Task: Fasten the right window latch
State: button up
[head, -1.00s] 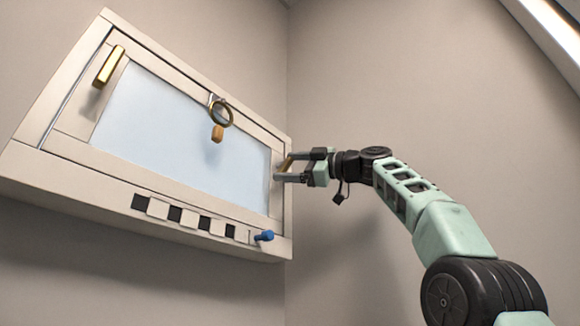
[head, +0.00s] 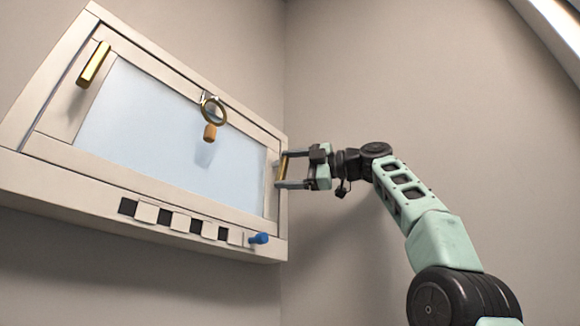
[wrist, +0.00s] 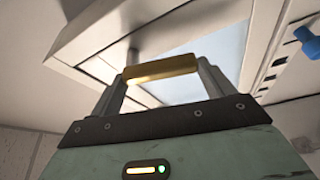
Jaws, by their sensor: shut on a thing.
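The window's right latch is a short brass bar (head: 283,169) at the right side of the window frame (head: 215,235). My gripper (head: 283,169) is shut on this latch, with one finger above the bar and one below. In the wrist view the brass latch (wrist: 160,68) spans the gap between the fingertips of my gripper (wrist: 162,70). A pale post shows behind its left end. The left latch (head: 94,64) is a longer gold bar, upright and slightly tilted, at the window's upper left. The pane (head: 165,120) is pale blue.
A brass ring (head: 214,110) with a wooden tag (head: 210,132) hangs at the top of the window. A blue knob (head: 259,238) sticks out at the lower right, beside a row of dark and pale squares (head: 180,222). Bare wall lies right of the window.

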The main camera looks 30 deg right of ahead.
jog(key=shift+w+d+r+n+g+p, duration=0.1)
jog(key=shift+d+n+g+p, duration=0.2)
jog(key=shift+n+p, duration=0.45)
jog(key=shift+n+h+p, duration=0.3)
jog(key=shift+n, duration=0.25)
jog(key=shift+d, duration=0.1)
jog(key=o, duration=1.3)
jog(key=shift+f, duration=0.2)
